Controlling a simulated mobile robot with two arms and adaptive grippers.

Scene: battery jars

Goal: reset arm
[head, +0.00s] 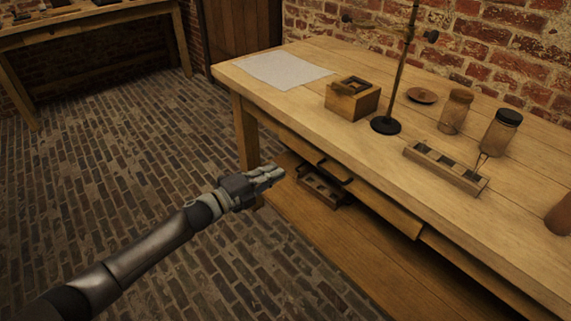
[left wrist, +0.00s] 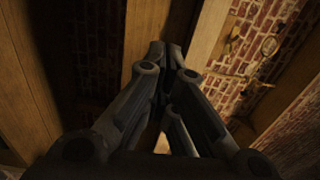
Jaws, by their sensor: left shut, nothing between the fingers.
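My left gripper (head: 268,175) is shut and empty. It hangs in the air in front of the wooden table (head: 330,130), near its front left leg in the head view. In the left wrist view its fingers (left wrist: 168,55) are together with nothing between them. My left arm reaches in from the lower left. My right gripper is in neither view.
On the table are a wooden box (head: 352,98), a stand with a dark base (head: 385,125), jars (head: 455,110) (head: 499,133), a narrow tray (head: 446,167), a small dish (head: 422,95) and paper (head: 284,69). A dark wooden holder (head: 322,187) sits on the lower shelf. The brick floor at left is clear.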

